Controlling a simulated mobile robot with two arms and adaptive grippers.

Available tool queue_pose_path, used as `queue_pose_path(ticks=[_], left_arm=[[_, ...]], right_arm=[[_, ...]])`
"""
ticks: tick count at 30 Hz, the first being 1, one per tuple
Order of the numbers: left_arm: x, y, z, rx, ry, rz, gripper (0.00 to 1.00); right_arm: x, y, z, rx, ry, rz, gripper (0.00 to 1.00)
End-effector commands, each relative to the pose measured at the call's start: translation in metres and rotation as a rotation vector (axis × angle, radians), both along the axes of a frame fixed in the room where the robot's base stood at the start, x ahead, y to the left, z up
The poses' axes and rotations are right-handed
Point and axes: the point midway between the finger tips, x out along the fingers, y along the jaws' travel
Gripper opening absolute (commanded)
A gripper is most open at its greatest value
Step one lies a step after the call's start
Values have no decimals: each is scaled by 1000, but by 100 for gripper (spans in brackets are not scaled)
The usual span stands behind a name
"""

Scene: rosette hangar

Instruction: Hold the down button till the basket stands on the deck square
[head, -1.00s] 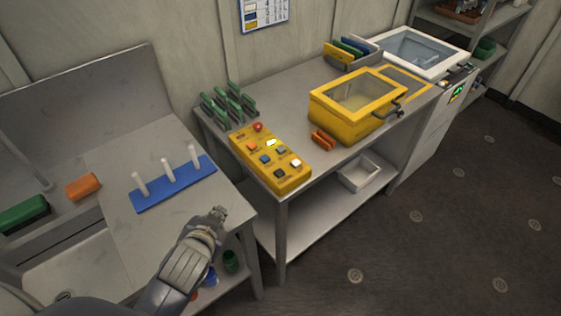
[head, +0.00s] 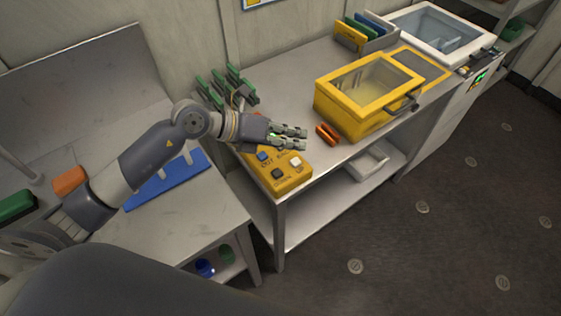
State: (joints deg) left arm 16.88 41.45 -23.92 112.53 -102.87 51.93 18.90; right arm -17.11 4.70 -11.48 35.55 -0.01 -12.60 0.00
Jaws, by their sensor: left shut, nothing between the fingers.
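The yellow control box (head: 297,180) lies on the grey bench, its far part hidden behind my left gripper. Its black button (head: 277,174) is at the near edge, with lettering that seems to read DOWN. A white button (head: 295,162) marked UP is to its right, and a blue button (head: 264,155) is farther back. My left gripper (head: 305,139) is shut and empty, above the far part of the box, apart from the black button. A yellow-outlined square (head: 425,70) lies between the yellow lidded box and the white lidded unit. I cannot make out a basket for certain. My right gripper is out of view.
The yellow lidded box (head: 345,118) and an orange piece (head: 327,134) are right of the gripper. Green pieces (head: 240,82) stand behind it. The white lidded unit (head: 470,55) is at the back right. A blue strip (head: 165,185) lies on the left table.

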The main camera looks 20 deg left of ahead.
Motion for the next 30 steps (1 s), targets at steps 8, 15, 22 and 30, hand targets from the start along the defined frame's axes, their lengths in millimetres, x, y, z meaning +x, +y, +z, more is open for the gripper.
queue_pose_path(ticks=[8, 15, 22, 30], left_arm=[[7, 53, -35, 286, 50, 1, 0], [7, 54, -36, 293, 53, 1, 0], [7, 54, -40, 291, 52, 0, 0], [7, 54, -66, 290, 53, 0, 0]], right_arm=[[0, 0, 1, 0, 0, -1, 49], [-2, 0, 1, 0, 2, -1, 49], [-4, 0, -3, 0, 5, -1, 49], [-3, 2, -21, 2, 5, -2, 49]])
